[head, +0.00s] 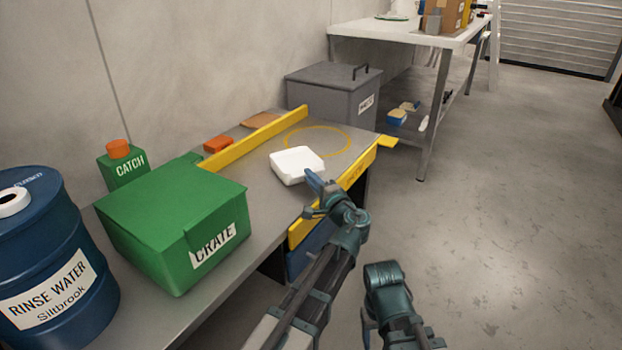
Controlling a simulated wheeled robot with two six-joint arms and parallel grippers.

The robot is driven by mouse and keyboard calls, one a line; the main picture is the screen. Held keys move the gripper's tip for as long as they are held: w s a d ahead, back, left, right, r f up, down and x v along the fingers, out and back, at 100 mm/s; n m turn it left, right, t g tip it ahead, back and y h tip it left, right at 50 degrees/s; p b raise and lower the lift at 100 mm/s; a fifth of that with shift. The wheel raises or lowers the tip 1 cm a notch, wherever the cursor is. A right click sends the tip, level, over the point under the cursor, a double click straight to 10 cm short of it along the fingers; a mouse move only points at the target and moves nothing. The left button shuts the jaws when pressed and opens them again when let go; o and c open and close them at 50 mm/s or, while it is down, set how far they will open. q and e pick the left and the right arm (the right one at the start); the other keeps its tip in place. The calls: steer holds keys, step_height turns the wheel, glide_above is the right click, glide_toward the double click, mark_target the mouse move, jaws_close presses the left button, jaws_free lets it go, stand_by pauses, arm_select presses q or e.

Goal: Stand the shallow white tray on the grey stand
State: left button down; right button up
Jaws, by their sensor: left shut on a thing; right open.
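The shallow white tray (297,166) is over the grey bench top, just short of a yellow ring marked there. My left gripper (314,184) is shut on the tray's near right edge. The tray looks about level; I cannot tell whether it touches the bench top or hangs a little above it. My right gripper (369,318) is open, low over the floor to the right of the bench, partly hidden by its own wrist. I cannot pick out a separate grey stand; the grey bench (240,243) carries the yellow ring (343,131).
A yellow rail (250,140) crosses the bench behind the tray. A green crate (165,220), a catch bottle (122,165) and a blue rinse water drum (50,265) stand left. A grey lidded box (325,92) stands behind. Open floor (510,220) lies right.

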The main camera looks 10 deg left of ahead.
arm_select(q)
steer(key=shift+f, duration=0.1)
arm_select(e)
steer(key=shift+f, duration=0.1)
stand_by(0.6)
arm_select(q)
steer(key=c, duration=0.8)
jaws_free()
steer(key=shift+c, duration=0.2)
